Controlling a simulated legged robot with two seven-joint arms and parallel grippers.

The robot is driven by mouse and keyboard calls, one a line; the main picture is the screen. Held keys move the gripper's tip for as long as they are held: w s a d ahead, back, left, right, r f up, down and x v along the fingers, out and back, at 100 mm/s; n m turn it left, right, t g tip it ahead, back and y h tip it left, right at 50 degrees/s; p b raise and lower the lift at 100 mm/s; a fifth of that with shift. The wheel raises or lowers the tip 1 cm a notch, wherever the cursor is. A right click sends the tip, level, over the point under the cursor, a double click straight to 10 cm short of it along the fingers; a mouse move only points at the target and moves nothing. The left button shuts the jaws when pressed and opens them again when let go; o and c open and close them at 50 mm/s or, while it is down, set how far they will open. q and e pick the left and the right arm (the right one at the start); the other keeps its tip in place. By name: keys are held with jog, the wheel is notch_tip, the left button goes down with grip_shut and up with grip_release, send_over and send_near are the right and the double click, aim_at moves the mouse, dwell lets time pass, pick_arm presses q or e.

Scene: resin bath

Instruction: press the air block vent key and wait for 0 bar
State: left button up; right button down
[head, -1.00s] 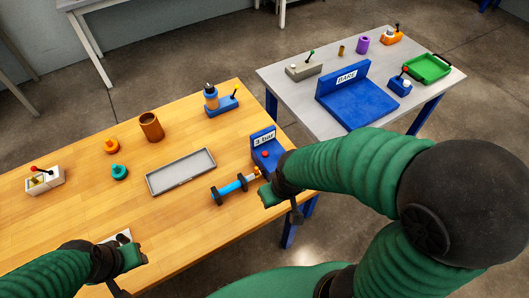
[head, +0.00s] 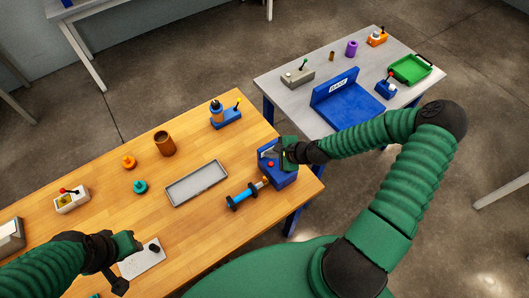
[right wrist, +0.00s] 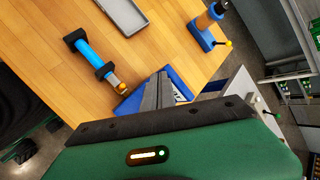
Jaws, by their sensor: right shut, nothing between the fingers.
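The blue air block (head: 284,180) stands at the right edge of the wooden table, with a red vent key (head: 270,164) on it. My right gripper (head: 281,155) is shut and empty, right over the block near the key. It covers most of the block's display, so I cannot read the pressure now. I cannot tell whether it touches the key. In the right wrist view the shut fingers (right wrist: 160,88) reach over the block (right wrist: 127,104), and the key is hidden. My left gripper (head: 134,243) is low over the wooden table; its jaws are unclear.
A blue cylinder with black collars (head: 246,196) lies close left of the block. A grey tray (head: 196,184) lies further left. A bottle on a blue base (head: 216,111) stands behind.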

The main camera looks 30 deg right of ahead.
aim_at(273, 165)
pick_arm(q)
jog(key=shift+d+r, duration=0.1)
jog(key=shift+r, duration=0.4)
pick_arm(e)
jog(key=shift+w+d+r+m+t, duration=0.3)
jog(key=shift+w+d+m, duration=0.1)
jog(key=shift+d+m, duration=0.15)
jog(key=shift+w+d+r+m+t, duration=0.25)
jog(key=shift+w+d+m, duration=0.1)
jog(key=shift+d+m, duration=0.15)
pick_arm(q)
jog(key=shift+f, duration=0.1)
